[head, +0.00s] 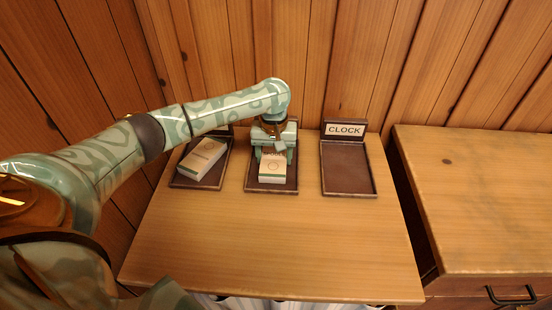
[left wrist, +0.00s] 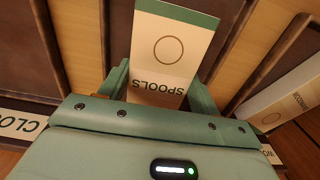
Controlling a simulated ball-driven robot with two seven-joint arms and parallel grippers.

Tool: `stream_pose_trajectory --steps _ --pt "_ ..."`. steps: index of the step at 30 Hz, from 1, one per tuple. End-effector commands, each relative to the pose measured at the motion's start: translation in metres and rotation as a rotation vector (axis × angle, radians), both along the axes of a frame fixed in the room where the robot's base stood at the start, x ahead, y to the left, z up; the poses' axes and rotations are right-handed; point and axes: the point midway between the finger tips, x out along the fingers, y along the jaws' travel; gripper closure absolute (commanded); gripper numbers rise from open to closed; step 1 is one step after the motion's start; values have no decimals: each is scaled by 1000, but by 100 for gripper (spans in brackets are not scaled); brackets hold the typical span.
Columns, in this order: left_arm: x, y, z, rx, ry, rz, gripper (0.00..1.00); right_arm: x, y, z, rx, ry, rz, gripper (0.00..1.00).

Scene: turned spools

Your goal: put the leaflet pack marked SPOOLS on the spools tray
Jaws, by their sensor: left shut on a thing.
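The SPOOLS leaflet pack (head: 271,172), white with a green band and a ring mark, is in my left gripper (head: 273,154) at the middle tray (head: 271,189). In the left wrist view the pack (left wrist: 166,50) sits between the two fingers (left wrist: 161,88), with its word SPOOLS readable. The pack is over or on the middle tray; I cannot tell whether it touches the tray floor. The middle tray's sign is hidden behind my gripper, so its name cannot be read. My right gripper is not in view.
The left tray (head: 214,184) holds another white pack (head: 202,158), lying aslant. The right tray (head: 347,180), with a CLOCK sign (head: 345,129), is empty. The front of the table (head: 270,240) is clear. A wooden cabinet (head: 480,200) stands to the right, across a gap.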

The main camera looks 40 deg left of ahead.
Motion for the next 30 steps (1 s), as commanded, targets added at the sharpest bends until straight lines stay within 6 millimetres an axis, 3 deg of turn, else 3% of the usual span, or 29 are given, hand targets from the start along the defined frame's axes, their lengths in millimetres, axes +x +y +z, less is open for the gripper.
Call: stream_pose_trajectory --steps 8,9,11,20,23,30 --pt "-1 0 0 1 1 1 68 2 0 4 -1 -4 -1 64" --pt "-1 0 0 1 1 0 26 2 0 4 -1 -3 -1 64" --pt "-1 0 0 1 1 0 15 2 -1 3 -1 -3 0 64" --pt "0 0 1 1 0 0 15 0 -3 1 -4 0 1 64" --pt "0 0 18 1 -4 1 15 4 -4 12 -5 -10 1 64" --pt "0 0 78 1 -7 1 15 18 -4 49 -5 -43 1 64"
